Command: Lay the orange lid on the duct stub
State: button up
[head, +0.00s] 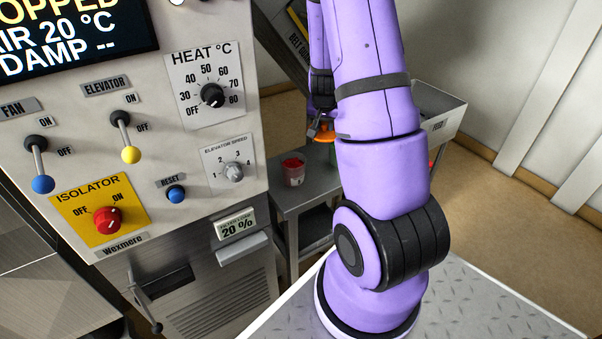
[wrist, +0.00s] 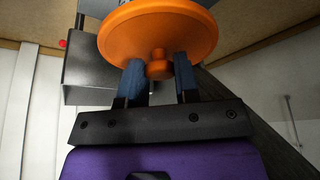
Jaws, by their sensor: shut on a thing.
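The orange lid (wrist: 150,28) is a round disc with a small knob in the wrist view. My gripper (wrist: 160,72) has its two blue fingers around the knob and holds the lid by it. In the head view the lid (head: 323,136) is a small orange patch, partly hidden by my purple arm. There my gripper (head: 319,125) is just above it, over the area of a small grey side table (head: 300,199). I cannot make out the duct stub for sure in either view; my arm and the lid cover part of the scene.
A pot with red contents (head: 293,172) stands on the side table. A pale open bin (head: 440,112) is behind my arm on the right. The dryer control panel (head: 150,110), with levers and knobs, fills the left. Open floor (head: 500,215) lies to the right.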

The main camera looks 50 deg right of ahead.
notch_tip(320, 180, down, 18)
jog(key=shift+s+f, duration=0.1)
jog(key=shift+s, duration=0.05)
dwell(0.6)
jog(key=shift+f, duration=0.1)
jog(key=o, duration=0.9)
